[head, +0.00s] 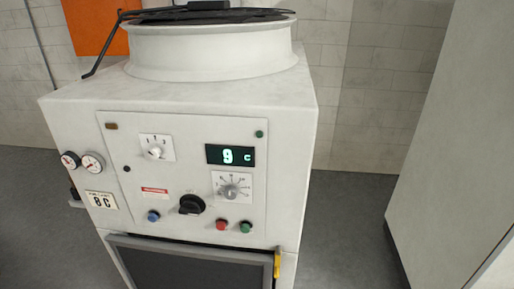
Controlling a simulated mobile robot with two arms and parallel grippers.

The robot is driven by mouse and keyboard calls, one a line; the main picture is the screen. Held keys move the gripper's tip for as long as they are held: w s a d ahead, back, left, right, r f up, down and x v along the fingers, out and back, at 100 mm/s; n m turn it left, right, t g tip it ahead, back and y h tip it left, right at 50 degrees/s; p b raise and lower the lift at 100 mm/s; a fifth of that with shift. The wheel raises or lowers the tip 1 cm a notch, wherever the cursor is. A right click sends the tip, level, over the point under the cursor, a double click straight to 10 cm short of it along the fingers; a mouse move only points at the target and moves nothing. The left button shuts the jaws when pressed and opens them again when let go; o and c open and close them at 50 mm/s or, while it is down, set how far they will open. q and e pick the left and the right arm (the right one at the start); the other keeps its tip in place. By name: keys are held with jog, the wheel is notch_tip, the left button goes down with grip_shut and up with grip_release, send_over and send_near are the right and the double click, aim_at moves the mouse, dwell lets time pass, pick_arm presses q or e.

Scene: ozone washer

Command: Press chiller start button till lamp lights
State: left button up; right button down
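The chiller (200,98) is a pale box-shaped machine with a control panel (187,140) facing me. A green push button (246,227) sits low on the panel at the right, beside a red push button (221,225). A blue push button (153,216) is at the lower left. A small green lamp (260,134) at the upper right looks dull. An amber-brown lamp (111,126) at the upper left also looks dull. The display (230,155) reads 9 C in green. Neither of my grippers is in view.
The panel also has a black rotary switch (191,205), a selector knob (155,152) and a grey dial (231,189). Two gauges (93,162) and an "8 C" plate (101,200) are at the left. A tall pale cabinet (440,130) stands right, with open floor between.

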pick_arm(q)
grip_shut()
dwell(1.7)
